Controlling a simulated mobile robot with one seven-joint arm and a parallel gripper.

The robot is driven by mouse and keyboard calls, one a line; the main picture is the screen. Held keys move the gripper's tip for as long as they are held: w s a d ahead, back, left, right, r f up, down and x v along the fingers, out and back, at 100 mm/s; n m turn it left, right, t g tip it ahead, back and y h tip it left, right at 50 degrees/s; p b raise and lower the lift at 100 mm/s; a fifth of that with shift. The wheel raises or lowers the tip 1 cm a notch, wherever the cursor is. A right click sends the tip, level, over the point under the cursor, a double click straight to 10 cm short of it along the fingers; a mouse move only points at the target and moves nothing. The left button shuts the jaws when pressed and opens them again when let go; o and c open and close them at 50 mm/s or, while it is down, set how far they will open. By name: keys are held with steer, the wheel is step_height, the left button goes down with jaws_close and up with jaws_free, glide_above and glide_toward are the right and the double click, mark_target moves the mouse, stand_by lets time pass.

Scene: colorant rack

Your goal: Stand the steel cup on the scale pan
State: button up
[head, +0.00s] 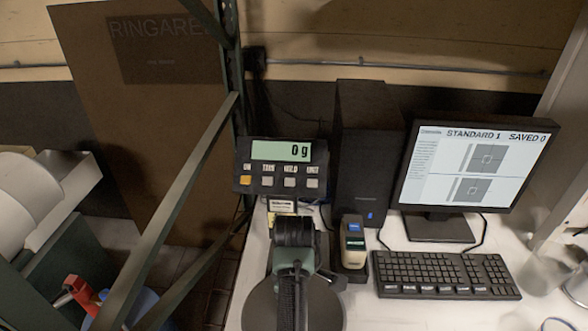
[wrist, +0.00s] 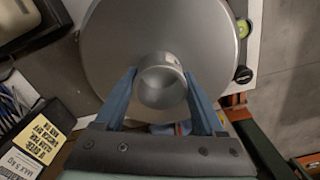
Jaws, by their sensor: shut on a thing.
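The steel cup (wrist: 162,84) is between the two blue fingers of my gripper (wrist: 160,76) in the wrist view, seen from above with its round mouth towards the camera. My gripper is shut on it. The round grey scale pan (wrist: 112,42) lies below the cup; whether the cup's base touches it cannot be told. In the head view my arm covers the middle of the pan (head: 258,308), and the cup and fingertips are hidden. The scale display (head: 281,168) reads 0 g.
A handheld device (head: 353,240) stands in a black holder right of the pan. A keyboard (head: 445,274) and a monitor (head: 470,165) are further right. A green rack post (head: 165,215) slants at the left. A black labelled box (wrist: 40,138) shows at the wrist view's left.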

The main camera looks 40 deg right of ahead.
steer(key=shift+w+f, duration=0.1)
steer(key=shift+f, duration=0.1)
steer(key=o, duration=1.5)
steer(key=shift+o, duration=0.2)
steer(key=shift+r, duration=0.55)
step_height(320, 180, up, 11)
steer(key=p, duration=0.5)
steer(key=shift+r, duration=0.15)
